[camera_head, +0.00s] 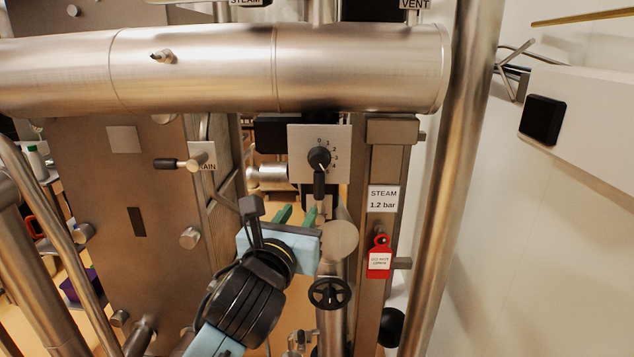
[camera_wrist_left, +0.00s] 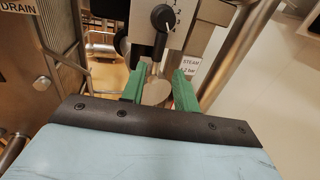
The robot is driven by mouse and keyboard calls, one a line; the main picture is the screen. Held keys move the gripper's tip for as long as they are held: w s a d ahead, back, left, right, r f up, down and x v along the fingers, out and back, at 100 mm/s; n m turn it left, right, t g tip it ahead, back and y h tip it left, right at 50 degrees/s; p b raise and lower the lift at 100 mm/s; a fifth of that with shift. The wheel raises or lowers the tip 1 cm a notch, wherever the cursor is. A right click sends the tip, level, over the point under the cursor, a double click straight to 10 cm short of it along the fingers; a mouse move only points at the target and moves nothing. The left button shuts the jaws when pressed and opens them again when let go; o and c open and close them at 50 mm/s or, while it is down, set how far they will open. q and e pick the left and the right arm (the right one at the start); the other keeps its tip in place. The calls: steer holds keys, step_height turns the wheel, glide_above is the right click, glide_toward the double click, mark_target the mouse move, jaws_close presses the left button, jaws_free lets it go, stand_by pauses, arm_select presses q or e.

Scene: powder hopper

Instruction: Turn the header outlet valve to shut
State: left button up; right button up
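A lever with a black grip (camera_head: 319,185) hangs down just below a numbered dial (camera_head: 319,157), under the big horizontal steel header pipe (camera_head: 200,70). No readable label names it as the header outlet valve. The same black grip shows in the left wrist view (camera_wrist_left: 158,46), pointing down toward a round metal disc (camera_wrist_left: 155,91). My left gripper (camera_head: 297,215) is open, its green fingertips (camera_wrist_left: 160,70) just below and beside the grip. In the wrist view the lever's lower end lies between the fingers; contact cannot be told. My right gripper is not in view.
A drain lever (camera_head: 180,163) sticks out at left of the dial. A "STEAM 1.2 bar" sign (camera_head: 383,199) and a red tag (camera_head: 379,258) hang at right. A black handwheel (camera_head: 330,293) sits below. A vertical pipe (camera_head: 445,180) bounds the right side.

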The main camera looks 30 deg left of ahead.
mark_target(318, 184)
arm_select(q)
steer(key=x, duration=1.3)
steer(key=shift+w+b, duration=0.1)
steer(key=shift+b, duration=0.2)
steer(key=shift+f, duration=0.1)
jaws_close()
